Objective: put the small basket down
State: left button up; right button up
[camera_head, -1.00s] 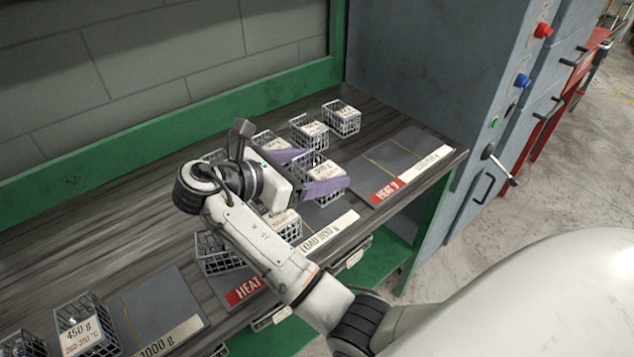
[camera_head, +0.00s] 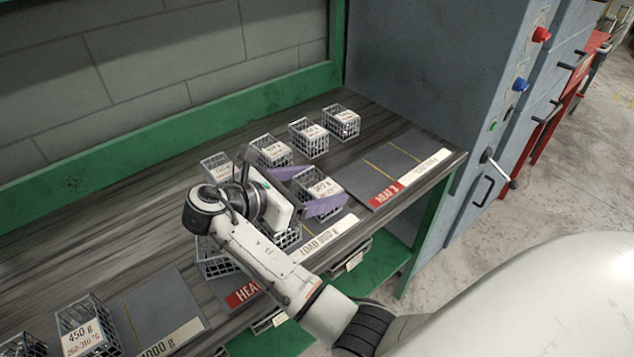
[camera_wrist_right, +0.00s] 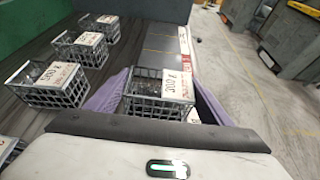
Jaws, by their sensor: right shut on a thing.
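My right gripper (camera_head: 305,190) has its purple fingers shut on a small wire basket (camera_head: 318,187) with a white label. The right wrist view also shows this basket (camera_wrist_right: 157,88) between the fingers. In the head view it appears over or on the right end of the mat (camera_head: 222,288) with the "LOAD 900 g" strip (camera_head: 323,238). I cannot tell whether its bottom touches the bench. Another basket (camera_head: 213,260) on the left of that mat is partly hidden by my right arm. My left gripper is not in view.
Several labelled baskets, such as one (camera_head: 340,122) near the wall, line the back of the bench. The "HEAT 3" mat (camera_head: 400,160) to the right is empty. A 450 g basket (camera_head: 85,328) stands at lower left. A grey machine (camera_head: 430,70) bounds the right end.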

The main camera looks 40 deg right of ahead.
jog(key=o, duration=1.3)
jog(key=shift+s+f, duration=0.2)
jog(key=shift+f, duration=0.45)
jog(key=shift+r+b, duration=0.15)
jog(key=shift+b, duration=0.25)
jog(key=v, duration=0.4)
jog(key=r+v, duration=0.1)
jog(key=v, duration=0.3)
jog(key=shift+w+d+r, duration=0.15)
jog(key=shift+w+d, duration=0.05)
jog(key=shift+w, duration=0.05)
